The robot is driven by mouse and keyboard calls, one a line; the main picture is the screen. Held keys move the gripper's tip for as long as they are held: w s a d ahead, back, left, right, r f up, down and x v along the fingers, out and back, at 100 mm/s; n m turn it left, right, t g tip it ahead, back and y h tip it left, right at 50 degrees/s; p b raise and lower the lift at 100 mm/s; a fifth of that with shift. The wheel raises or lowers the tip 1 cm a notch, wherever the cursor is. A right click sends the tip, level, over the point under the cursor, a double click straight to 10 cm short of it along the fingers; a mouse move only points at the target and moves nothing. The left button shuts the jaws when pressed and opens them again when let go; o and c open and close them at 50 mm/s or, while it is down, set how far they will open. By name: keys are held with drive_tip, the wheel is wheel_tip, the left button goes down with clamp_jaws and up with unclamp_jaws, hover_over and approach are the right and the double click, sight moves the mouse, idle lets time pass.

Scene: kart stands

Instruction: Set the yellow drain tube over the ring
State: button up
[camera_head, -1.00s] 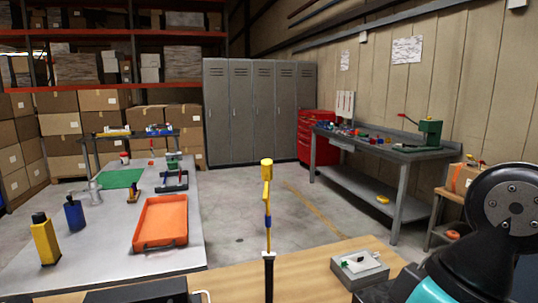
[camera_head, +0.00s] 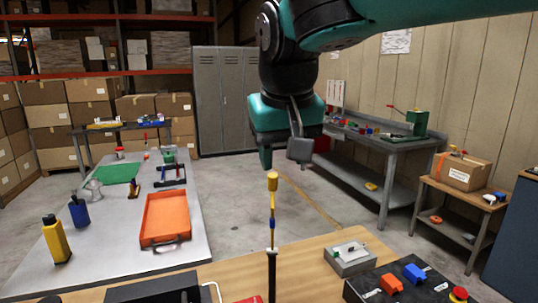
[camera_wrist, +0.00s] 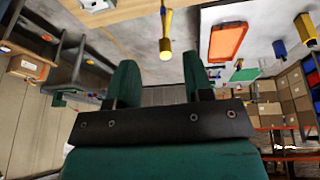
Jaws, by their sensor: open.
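A thin upright yellow tube (camera_head: 272,200) with a wider yellow head stands near the middle of the head view, above a black post (camera_head: 271,275) at the wooden table's edge. A small blue band sits low on it. In the wrist view the yellow tube (camera_wrist: 166,42) shows with its head towards me, just beyond and between the fingertips. My gripper (camera_head: 283,155) is open and empty, a little above the tube's head in the head view and apart from it. In the wrist view the gripper (camera_wrist: 160,72) fingers are spread. I cannot tell which thing is the ring.
The wooden table (camera_head: 300,262) holds a grey box (camera_head: 350,257) and a dark panel (camera_head: 408,285) with red and blue parts. An orange tray (camera_head: 165,220) lies on the grey table at left. A workbench (camera_head: 385,150) and cart (camera_head: 458,190) stand at right. Floor between is open.

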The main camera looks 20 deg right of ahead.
sight(272, 175)
wheel_tip(272, 175, up, 8)
drive_tip(key=w+a+m+p, duration=0.1)
drive_tip(key=m+p, duration=0.1)
drive_tip(key=m, duration=0.2)
drive_tip(key=shift+h, duration=0.3)
drive_tip(key=x, duration=0.5)
drive_tip(key=b+x, duration=0.1)
drive_tip(key=x, duration=0.5)
drive_tip(key=b+x, duration=0.1)
drive_tip(key=x, duration=0.5)
drive_tip(key=shift+w+a+r, duration=0.15)
drive_tip(key=shift+w, duration=0.25)
clamp_jaws()
